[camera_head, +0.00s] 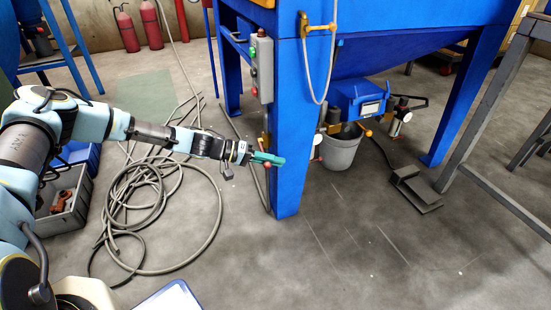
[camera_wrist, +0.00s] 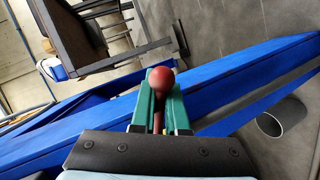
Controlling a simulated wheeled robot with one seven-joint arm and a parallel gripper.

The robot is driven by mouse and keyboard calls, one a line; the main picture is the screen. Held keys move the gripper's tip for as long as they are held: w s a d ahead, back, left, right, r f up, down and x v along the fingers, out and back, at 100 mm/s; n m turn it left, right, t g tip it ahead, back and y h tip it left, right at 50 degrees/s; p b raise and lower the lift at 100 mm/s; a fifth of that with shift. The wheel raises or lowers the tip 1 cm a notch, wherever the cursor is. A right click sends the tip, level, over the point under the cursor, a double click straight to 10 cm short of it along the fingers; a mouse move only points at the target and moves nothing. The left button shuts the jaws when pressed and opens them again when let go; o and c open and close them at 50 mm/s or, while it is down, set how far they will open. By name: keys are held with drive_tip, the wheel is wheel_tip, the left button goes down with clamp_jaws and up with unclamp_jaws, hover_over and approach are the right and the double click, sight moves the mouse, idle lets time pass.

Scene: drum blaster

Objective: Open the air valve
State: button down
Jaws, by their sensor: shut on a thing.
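The air valve's lever shows in the wrist view as a thin rod with a round red knob (camera_wrist: 162,80). My gripper (camera_wrist: 161,97) has green fingers that close on the lever from both sides, with the knob at the fingertips. In the head view, my gripper (camera_head: 272,159) reaches the front blue leg of the blasting cabinet (camera_head: 287,110). The valve body is mostly hidden there behind my gripper, so I cannot tell the lever's exact angle.
A grey control box (camera_head: 262,68) with buttons is fixed above on the cabinet. A grey bucket (camera_head: 340,150) stands behind the leg. A coiled hose (camera_head: 150,205) lies on the floor at left. A grey crate (camera_head: 66,215) is further left. Floor at front right is clear.

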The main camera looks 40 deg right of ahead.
drive_tip(key=shift+s+a+f, duration=0.1)
drive_tip(key=shift+s+f, duration=0.1)
drive_tip(key=shift+f, duration=0.25)
drive_tip(key=c, duration=1)
unclamp_jaws()
drive_tip(key=shift+c, duration=0.2)
drive_tip(key=shift+o, duration=0.6)
drive_tip(key=shift+w+r, duration=0.15)
drive_tip(key=p+v, duration=0.2)
drive_tip(key=v, duration=0.8)
drive_tip(key=shift+a+r, duration=0.25)
drive_tip(key=shift+a, duration=0.05)
drive_tip(key=shift+w, duration=0.1)
